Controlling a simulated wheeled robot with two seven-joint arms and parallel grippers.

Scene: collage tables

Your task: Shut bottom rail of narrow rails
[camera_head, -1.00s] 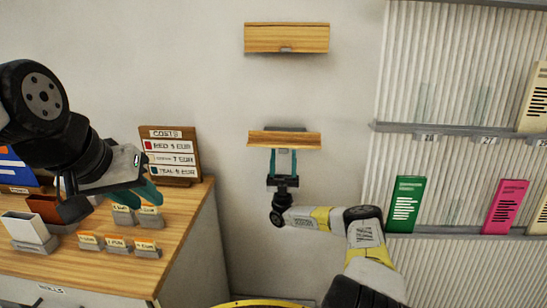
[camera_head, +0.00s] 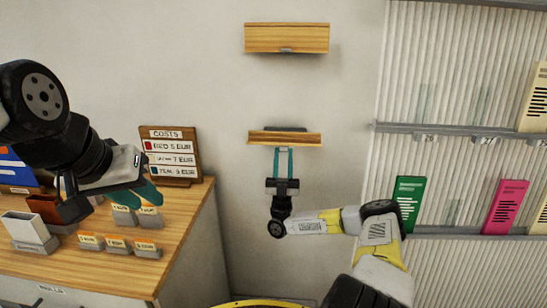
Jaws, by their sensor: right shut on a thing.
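Two narrow wooden rails are on the wall, one above the other. The top rail (camera_head: 287,38) shows its wooden front with a small grey handle at its lower edge. The bottom rail (camera_head: 300,139) shows a thin wooden top edge and a dark strip behind it. My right gripper (camera_head: 284,152) is below the bottom rail, its teal fingers pointing up and shut at the rail's underside. The handle it grips is hidden by the rail. My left gripper (camera_head: 150,192) hangs over the wooden counter at the left, its teal fingers partly seen, its opening unclear.
The counter (camera_head: 190,222) at the left bears a costs sign (camera_head: 170,156), small card holders (camera_head: 117,246) and a white box (camera_head: 25,227). At the right, a ribbed wall panel has grey ledges holding a green card (camera_head: 408,203) and a pink card (camera_head: 505,207).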

